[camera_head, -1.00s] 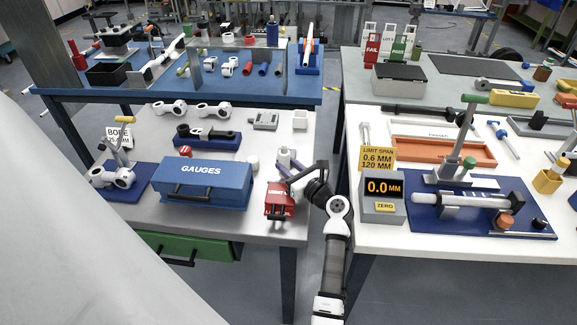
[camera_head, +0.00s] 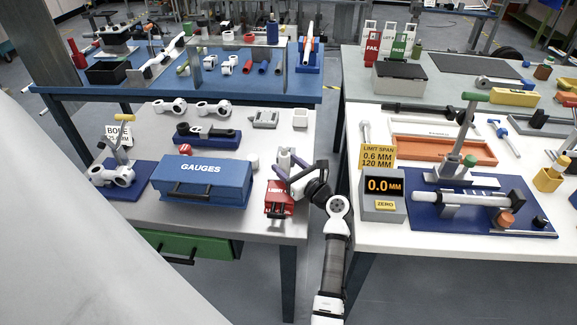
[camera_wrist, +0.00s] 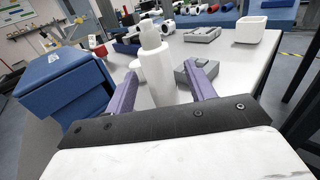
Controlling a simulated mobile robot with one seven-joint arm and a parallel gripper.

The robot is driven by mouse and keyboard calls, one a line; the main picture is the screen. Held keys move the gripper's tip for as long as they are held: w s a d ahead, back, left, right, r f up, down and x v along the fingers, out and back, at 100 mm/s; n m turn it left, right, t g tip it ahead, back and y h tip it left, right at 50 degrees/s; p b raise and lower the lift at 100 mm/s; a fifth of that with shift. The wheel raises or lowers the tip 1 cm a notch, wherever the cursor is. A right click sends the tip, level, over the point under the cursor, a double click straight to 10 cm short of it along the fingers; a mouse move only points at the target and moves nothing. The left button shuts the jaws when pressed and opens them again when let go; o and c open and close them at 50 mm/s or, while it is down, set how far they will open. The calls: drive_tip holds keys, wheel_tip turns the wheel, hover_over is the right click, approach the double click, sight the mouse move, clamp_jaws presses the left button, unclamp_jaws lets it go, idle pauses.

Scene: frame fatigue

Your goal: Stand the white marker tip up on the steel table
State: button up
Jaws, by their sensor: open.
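The white marker (camera_wrist: 156,68) stands upright on the steel table (camera_wrist: 228,75), its narrower end up, in the wrist view. My gripper (camera_wrist: 161,72) is open, with one purple finger on each side of the marker and gaps between fingers and marker. The lower end of the marker is close to my palm in the picture, and its contact with the table is hard to make out. In the head view my gripper (camera_head: 288,166) is low over the right front part of the steel table (camera_head: 225,222), and the marker is small and partly hidden there.
A red box (camera_head: 279,198) is just in front of my gripper. The blue gauges case (camera_head: 202,181) stands to the left, with a small white cylinder (camera_head: 253,161) between. A grey block (camera_wrist: 197,72) is close beside my right finger. A white cup (camera_head: 299,121) stands farther back.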

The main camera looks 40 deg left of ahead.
drive_tip(key=b+v, duration=0.2)
drive_tip(key=v, duration=1)
drive_tip(key=shift+b, duration=0.35)
drive_tip(key=shift+r, duration=0.1)
